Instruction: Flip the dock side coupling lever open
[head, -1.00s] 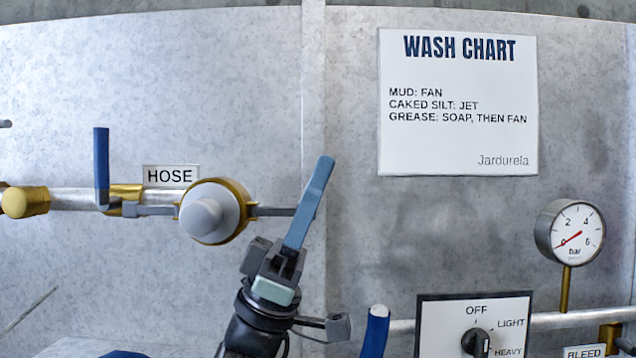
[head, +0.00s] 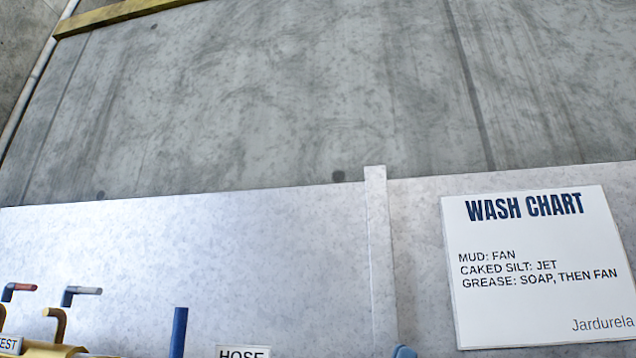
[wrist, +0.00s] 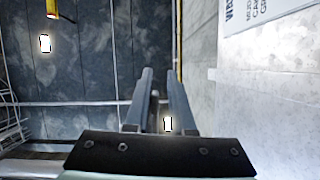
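A dark blue upright lever (head: 179,332) shows at the bottom of the head view, left of the HOSE label (head: 243,352). Its lower end and the coupling body are below the frame. A blue rounded tip (head: 404,352) barely shows at the bottom edge, right of the label; I cannot tell whether it is a lever end or my gripper's finger. In the wrist view my gripper (wrist: 160,72) has its two long grey fingers apart with a clear gap. Nothing shows held between them. No coupling lever can be made out in the wrist view.
The wash chart (head: 540,265) hangs on the pale wall panel at the right; part of it shows in the wrist view (wrist: 265,14). Small handles, one with a red grip (head: 20,287) and one grey (head: 80,291), and brass pipework (head: 55,325) stand at lower left.

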